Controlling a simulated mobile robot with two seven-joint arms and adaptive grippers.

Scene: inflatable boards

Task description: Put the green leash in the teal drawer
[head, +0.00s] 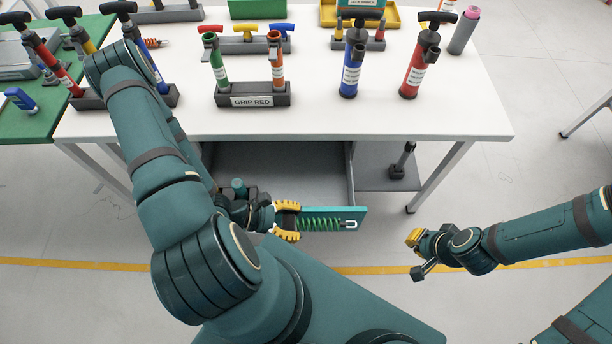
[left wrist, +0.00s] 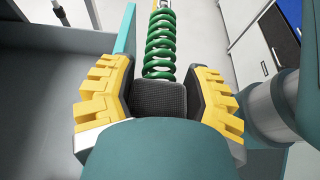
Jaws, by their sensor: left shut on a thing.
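The green leash (head: 320,224) is a coiled cord with a pale metal clip at its right end. My left gripper (head: 287,220) is shut on its left end and holds it sideways along the teal drawer's front panel (head: 352,213). The drawer is pulled out below the table, and its grey interior (head: 280,175) looks empty where visible. In the left wrist view the leash (left wrist: 160,45) runs out from between the yellow fingers (left wrist: 160,98), on the outer side of the teal panel edge (left wrist: 125,40). My right gripper (head: 416,256) is open and empty, apart at the right.
A dark pump (head: 402,160) stands on a grey shelf right of the drawer. Floor in front is clear.

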